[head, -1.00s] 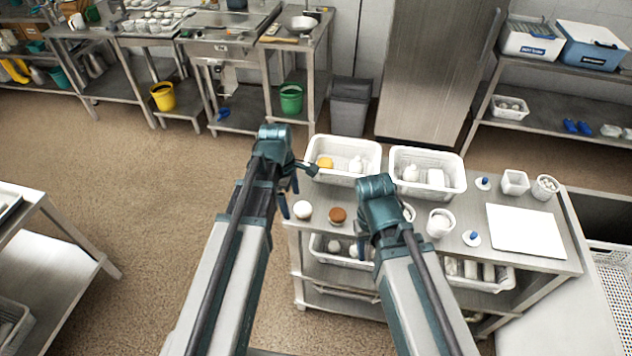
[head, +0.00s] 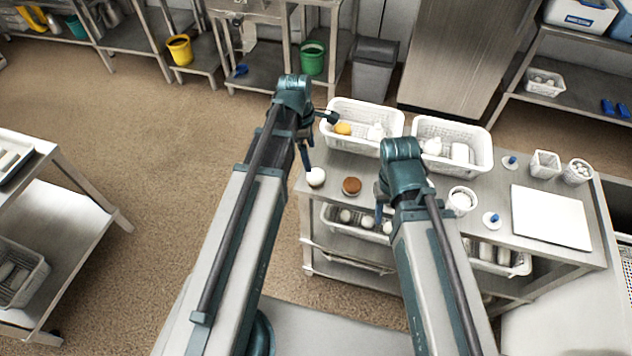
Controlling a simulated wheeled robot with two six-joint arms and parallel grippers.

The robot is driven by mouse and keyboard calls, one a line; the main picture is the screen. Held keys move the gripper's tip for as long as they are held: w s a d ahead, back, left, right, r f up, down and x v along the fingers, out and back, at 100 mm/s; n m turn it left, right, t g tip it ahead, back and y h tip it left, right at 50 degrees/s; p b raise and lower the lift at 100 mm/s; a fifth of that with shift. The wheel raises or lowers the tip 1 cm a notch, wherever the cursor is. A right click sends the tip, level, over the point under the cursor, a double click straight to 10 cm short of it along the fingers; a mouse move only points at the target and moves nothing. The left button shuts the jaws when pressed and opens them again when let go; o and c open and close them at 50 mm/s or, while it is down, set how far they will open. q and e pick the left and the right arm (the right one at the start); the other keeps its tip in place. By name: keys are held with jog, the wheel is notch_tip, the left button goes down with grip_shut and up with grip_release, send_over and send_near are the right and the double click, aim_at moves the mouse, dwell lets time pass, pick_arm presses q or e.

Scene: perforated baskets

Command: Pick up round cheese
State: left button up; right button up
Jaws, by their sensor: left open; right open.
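A white round piece (head: 316,177) and a brown-topped round piece (head: 351,186) sit on the left end of the steel table (head: 546,250). A yellow rounded piece (head: 343,128) lies in the left white perforated basket (head: 363,111). I cannot tell for sure which one is the round cheese. My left gripper (head: 318,139) is open and empty, its fingers spread above the white piece and left of the basket. My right gripper (head: 380,207) is open over the table, right of the brown piece; its arm hides most of it.
A second white basket (head: 455,143) with pale items stands beside the first. White cups (head: 461,201), blue-knobbed items (head: 492,219) and a white board (head: 551,216) fill the table's right. Lower-shelf baskets (head: 352,229) hold more items.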

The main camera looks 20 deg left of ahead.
pick_arm(q)
jog(key=b, duration=0.3)
send_over(315, 174)
jog(key=a, duration=0.1)
notch_tip(315, 174, down, 4)
jog(key=shift+a+f, duration=0.15)
jog(key=shift+f, duration=0.1)
jog(key=shift+f+b, duration=0.1)
jog(key=shift+b, duration=0.2)
jog(key=f+b, duration=0.2)
jog(key=d+f+b, duration=0.1)
jog(key=f+b, duration=0.2)
jog(key=shift+d, duration=0.15)
jog(key=shift+r, duration=0.1)
jog(key=c, duration=1.4)
